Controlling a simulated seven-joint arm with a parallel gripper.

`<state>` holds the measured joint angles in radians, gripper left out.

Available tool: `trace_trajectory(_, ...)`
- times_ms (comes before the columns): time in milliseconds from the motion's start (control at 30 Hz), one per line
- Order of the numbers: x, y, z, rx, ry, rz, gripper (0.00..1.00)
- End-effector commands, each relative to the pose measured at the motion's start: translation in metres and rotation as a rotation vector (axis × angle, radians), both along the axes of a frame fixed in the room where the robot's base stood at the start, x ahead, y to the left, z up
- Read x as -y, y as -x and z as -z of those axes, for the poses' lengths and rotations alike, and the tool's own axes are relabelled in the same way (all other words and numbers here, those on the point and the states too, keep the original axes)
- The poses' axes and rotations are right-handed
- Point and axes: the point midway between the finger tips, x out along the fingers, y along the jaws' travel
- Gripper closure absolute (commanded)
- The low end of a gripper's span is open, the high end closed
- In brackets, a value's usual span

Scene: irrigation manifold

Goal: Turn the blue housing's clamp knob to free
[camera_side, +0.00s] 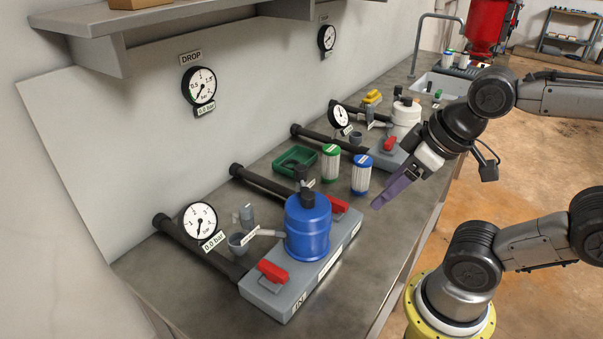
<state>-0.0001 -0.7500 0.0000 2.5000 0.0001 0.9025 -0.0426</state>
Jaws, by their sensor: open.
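The blue housing (307,228) stands upright on a grey base block (318,271) at the front of the bench. Its black clamp knob (303,182) sits on top, with dark parts around it. I cannot tell from this view which setting the knob is turned to. My gripper (379,203) is above the bench, to the right of the blue housing and apart from it. Its purple fingers point down and left, and it is open with nothing seen between the fingers. The fingers overlap in this view, so the gap between them is hard to see.
Red-handled valves (272,271) flank the housing. A green-capped cartridge (331,164), a blue-capped cartridge (362,175) and a green tray (295,160) stand behind it. A white housing (406,116) is farther back. Dark pipes run to the wall; gauges (199,86) hang there.

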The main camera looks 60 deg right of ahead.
Motion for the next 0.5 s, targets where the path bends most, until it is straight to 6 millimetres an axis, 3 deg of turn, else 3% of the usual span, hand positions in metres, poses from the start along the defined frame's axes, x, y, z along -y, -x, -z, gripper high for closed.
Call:
trace_trajectory(100, 0.0, 0.004, -0.001, -0.022, 0.07, -0.136, 0.32)
trace_trajectory(267, 0.001, -0.007, -0.032, -0.035, 0.229, -0.447, 0.32)
trace_trajectory(500, 0.009, -0.06, -0.082, -0.138, 0.43, -0.94, 0.32)
